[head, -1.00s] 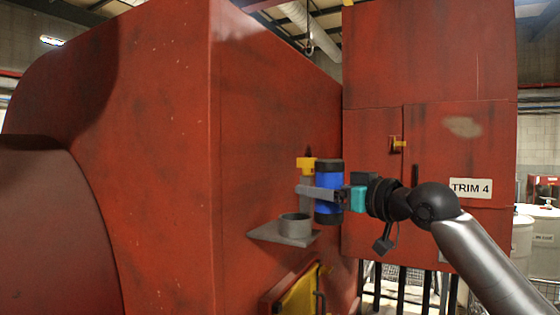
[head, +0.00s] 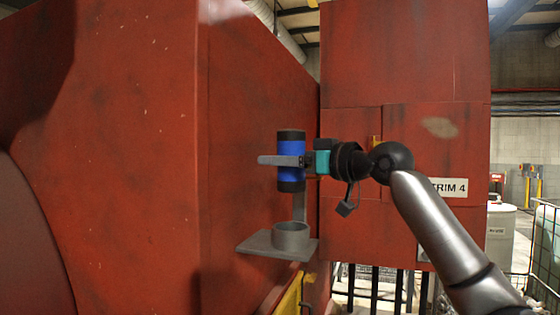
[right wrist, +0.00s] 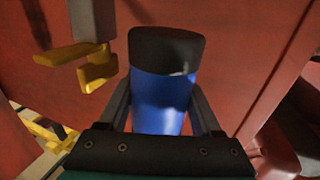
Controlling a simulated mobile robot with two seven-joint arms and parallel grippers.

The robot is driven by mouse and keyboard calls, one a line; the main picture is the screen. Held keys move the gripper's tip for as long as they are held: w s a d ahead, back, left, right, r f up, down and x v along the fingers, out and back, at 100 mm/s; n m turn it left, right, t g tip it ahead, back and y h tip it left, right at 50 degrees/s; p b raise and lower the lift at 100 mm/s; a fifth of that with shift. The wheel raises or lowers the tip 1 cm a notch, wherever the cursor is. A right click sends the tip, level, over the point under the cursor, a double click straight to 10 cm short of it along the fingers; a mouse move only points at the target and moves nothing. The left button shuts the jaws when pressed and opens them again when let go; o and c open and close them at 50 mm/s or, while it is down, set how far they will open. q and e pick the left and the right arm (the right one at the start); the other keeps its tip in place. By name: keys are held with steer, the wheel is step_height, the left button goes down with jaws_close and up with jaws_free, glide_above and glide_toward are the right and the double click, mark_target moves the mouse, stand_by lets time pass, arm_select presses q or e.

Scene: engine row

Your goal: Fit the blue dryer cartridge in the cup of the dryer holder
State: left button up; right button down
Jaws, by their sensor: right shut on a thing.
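The blue dryer cartridge (head: 291,145) has black end caps and stands upright in the air. My right gripper (head: 285,161) is shut on the cartridge around its middle. In the right wrist view the cartridge (right wrist: 160,100) sits between the two fingers, its black cap tilted slightly in the picture. The dryer holder is a grey bracket with a shelf (head: 258,246) on the red housing, and its round open cup (head: 291,236) lies below the cartridge. A gap shows between the cartridge's lower end and the cup rim. My left gripper is not in view.
The red housing wall (head: 250,100) rises close on the left. A red cabinet with a TRIM 4 sign (head: 450,187) stands behind my arm. A yellow part on a grey post (right wrist: 98,65) is near the cartridge in the right wrist view. A yellow panel (head: 290,300) lies below the shelf.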

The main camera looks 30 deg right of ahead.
mark_target(281, 188)
steer(key=shift+f+b, duration=0.6)
steer(key=shift+f, duration=0.05)
steer(key=shift+f+b, duration=0.65)
steer(key=shift+f, duration=0.15)
steer(key=shift+f+b, duration=1.05)
steer(key=shift+f, duration=0.3)
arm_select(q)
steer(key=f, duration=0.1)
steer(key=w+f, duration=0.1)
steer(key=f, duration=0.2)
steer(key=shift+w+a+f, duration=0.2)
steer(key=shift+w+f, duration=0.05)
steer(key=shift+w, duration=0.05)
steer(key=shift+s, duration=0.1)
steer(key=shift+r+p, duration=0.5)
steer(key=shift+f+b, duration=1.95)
arm_select(e)
steer(key=shift+f, duration=2.45)
jaws_free()
